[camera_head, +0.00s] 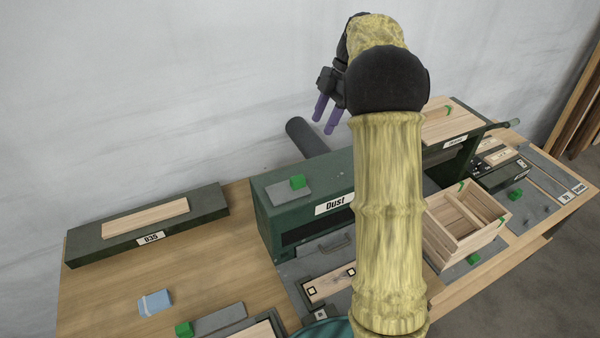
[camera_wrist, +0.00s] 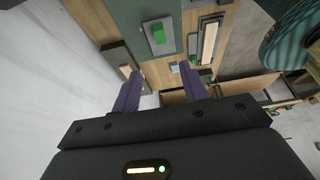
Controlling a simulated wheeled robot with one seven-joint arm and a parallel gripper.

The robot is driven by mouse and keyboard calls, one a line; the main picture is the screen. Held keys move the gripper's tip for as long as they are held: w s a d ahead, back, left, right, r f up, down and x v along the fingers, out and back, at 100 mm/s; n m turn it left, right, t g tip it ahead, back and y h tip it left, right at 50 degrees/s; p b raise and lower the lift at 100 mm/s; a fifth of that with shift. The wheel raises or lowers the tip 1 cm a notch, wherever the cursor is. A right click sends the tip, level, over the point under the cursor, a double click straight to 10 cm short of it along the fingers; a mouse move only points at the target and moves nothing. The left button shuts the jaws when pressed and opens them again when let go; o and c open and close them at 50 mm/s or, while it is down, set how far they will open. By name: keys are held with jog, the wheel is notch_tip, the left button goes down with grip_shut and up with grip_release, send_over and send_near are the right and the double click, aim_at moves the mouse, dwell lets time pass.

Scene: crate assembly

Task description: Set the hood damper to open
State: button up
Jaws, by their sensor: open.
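The dark green hood (camera_head: 265,212), labelled "Dust", stands at the back of the bench. On its top lies a grey plate (camera_head: 282,194) with a green block (camera_head: 297,181) near the plate's far right end; I take this as the damper. In the wrist view the green block (camera_wrist: 158,35) sits on the grey plate (camera_wrist: 165,48). My gripper (camera_head: 325,120), with two purple fingers, is raised above and behind the hood, apart from the block. In the wrist view my gripper (camera_wrist: 160,87) is open and empty. Which setting the damper stands at cannot be told.
A dark pipe (camera_head: 305,137) rises behind the hood near the wall. A wooden crate (camera_head: 436,237) stands right of my arm. My arm hides part of the bench's middle.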

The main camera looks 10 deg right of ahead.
aim_at(298, 178)
jog(key=shift+f, duration=0.1)
jog(key=p+x, duration=0.5)
jog(key=x, duration=1.1)
jog(key=shift+a+f+p, duration=0.15)
jog(key=shift+f+p, duration=0.15)
jog(key=shift+f, duration=0.4)
jog(key=shift+s, duration=0.15)
jog(key=shift+r, duration=0.1)
